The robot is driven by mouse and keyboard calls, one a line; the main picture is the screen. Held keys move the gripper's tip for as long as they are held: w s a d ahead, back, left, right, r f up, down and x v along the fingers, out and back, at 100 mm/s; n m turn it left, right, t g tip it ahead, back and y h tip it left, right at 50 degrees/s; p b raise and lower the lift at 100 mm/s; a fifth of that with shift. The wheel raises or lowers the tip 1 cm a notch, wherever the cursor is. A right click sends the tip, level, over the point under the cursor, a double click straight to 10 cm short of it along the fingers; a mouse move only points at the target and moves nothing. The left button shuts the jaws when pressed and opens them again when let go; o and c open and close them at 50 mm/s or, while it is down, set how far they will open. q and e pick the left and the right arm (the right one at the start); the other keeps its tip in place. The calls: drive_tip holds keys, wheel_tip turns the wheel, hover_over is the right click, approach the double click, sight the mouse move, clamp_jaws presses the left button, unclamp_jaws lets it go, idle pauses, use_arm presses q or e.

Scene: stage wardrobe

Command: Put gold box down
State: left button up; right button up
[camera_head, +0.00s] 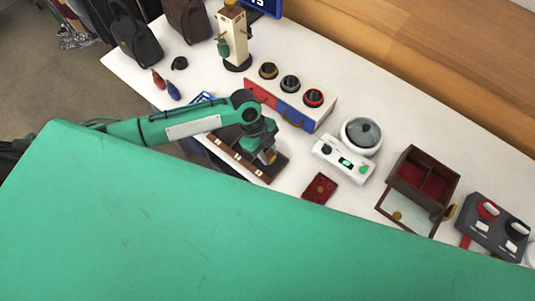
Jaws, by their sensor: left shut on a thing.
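My left gripper (266,150) reaches in from the left and points down over a dark brown tray (272,173) with light fittings along its front edge. It is shut on a small gold box (270,157), of which only a little shows at the fingertips. The box is at the right part of the tray; I cannot tell whether it touches the tray floor. The arm and the gripper hide much of the tray. My right gripper is not in view.
A red square pad (320,187) lies right of the tray. Behind are a red-and-blue box with knobs (291,106), a white scale-like device (343,159) and a round lidded dish (361,135). An open wooden box (424,177) and a grey switch panel (494,228) stand at right.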

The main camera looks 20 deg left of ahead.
use_arm(q)
wheel_tip(320, 180, down, 2)
drive_tip(key=shift+f, duration=0.3)
drive_tip(key=shift+f, duration=0.15)
drive_tip(key=o, duration=1)
drive_tip(key=shift+c, duration=0.2)
drive_tip(key=b+v, duration=0.1)
drive_tip(key=v, duration=1.1)
drive_tip(key=shift+r+b, duration=0.2)
drive_tip(key=shift+b, duration=0.1)
